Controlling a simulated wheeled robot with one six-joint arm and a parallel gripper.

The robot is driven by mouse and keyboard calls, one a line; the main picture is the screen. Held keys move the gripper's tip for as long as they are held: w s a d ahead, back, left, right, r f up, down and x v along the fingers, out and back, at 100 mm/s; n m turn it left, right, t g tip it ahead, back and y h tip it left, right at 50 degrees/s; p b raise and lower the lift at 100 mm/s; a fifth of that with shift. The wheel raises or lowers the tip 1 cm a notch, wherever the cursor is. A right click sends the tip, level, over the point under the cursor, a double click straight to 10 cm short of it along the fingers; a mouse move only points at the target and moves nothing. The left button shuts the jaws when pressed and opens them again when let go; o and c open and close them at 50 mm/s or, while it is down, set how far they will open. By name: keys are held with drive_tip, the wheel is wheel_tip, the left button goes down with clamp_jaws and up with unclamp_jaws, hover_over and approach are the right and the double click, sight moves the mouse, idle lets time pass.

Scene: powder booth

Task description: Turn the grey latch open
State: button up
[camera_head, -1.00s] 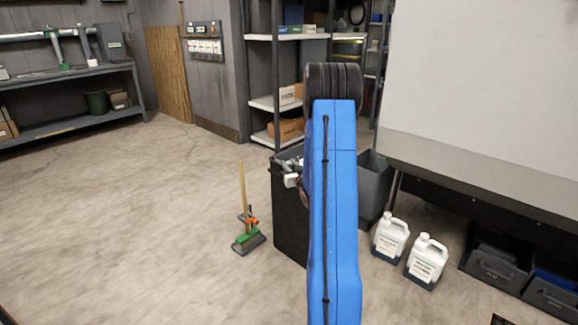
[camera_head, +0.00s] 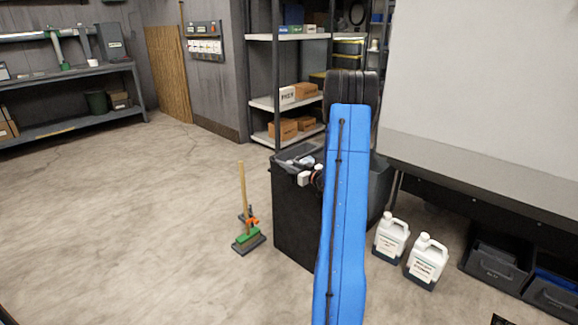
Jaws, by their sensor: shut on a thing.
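A small cluster of grey and white parts (camera_head: 304,178) shows at the top of the black cabinet (camera_head: 296,220), just left of my blue arm. It appears to be the end of my arm with my gripper (camera_head: 300,163), shut on a small grey piece that looks like the grey latch. The fingertips are too small to make out, and my arm hides part of this spot. I cannot tell the latch's angle.
Two white jugs (camera_head: 391,238) stand on the floor right of the cabinet. Shelves (camera_head: 290,102) with boxes rise behind. Dark bins (camera_head: 497,265) sit under the pale panel at right. The left floor is clear.

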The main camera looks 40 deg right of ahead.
drive_tip(key=o, duration=0.8)
drive_tip(key=s, duration=1.7)
drive_tip(key=shift+s+d, duration=0.25)
